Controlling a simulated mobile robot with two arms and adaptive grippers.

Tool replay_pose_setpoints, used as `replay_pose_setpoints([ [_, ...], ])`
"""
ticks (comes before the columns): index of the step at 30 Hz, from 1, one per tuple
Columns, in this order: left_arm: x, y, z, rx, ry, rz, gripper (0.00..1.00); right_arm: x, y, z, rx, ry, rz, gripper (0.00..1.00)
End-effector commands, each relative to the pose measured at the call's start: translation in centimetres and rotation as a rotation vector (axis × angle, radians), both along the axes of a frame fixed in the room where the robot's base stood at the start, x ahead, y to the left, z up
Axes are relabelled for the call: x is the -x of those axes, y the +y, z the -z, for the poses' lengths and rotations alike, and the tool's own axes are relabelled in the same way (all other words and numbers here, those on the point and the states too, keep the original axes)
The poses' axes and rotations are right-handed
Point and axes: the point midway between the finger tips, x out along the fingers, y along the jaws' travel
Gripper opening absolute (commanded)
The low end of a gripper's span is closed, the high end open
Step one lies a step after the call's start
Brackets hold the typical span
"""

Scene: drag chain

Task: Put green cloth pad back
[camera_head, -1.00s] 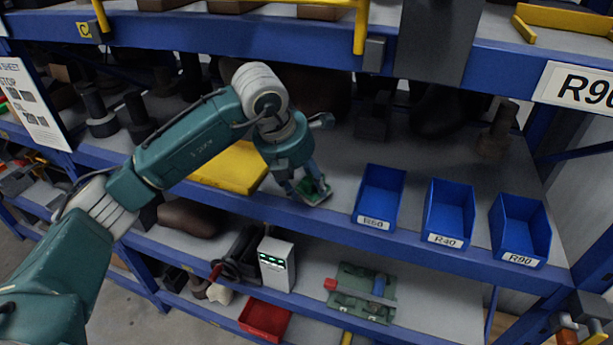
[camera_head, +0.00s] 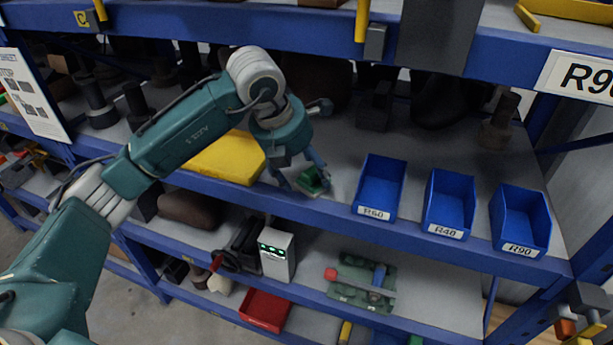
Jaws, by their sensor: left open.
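The green cloth pad (camera_head: 312,180) lies on the grey middle shelf (camera_head: 345,150), near its front edge. It rests on or against a small pale item, which I cannot make out clearly. My left gripper (camera_head: 301,184) is open just above the shelf, with its fingers spread on either side of the pad. I cannot tell whether the fingers touch it. My right gripper is not clearly seen; some hardware shows at the lower right edge.
A yellow block (camera_head: 226,158) lies left of the gripper. Blue bins marked R60 (camera_head: 374,213), R40 (camera_head: 446,232) and R90 (camera_head: 520,249) stand to the right. Below are a white box (camera_head: 277,262) with green lights, a red bin (camera_head: 265,311) and a green fixture (camera_head: 350,297).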

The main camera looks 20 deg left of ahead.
Motion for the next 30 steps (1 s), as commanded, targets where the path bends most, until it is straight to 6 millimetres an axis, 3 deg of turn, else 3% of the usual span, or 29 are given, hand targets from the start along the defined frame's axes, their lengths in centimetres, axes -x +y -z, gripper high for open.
replay_pose_setpoints([
  [3,0.7,0.4,-1.7,-0.001,-0.007,0.001,0.64,0.0,-0.2,1.5,0.002,0.0,-0.001,0.4],
  [12,2.0,1.0,-5.2,-0.002,-0.003,0.0,0.64,0.0,-0.2,2.7,0.003,0.0,-0.001,0.4],
  [30,2.2,1.0,-5.5,-0.002,0.001,0.001,0.64,-0.3,0.0,2.6,-0.001,-0.003,0.0,0.4],
])
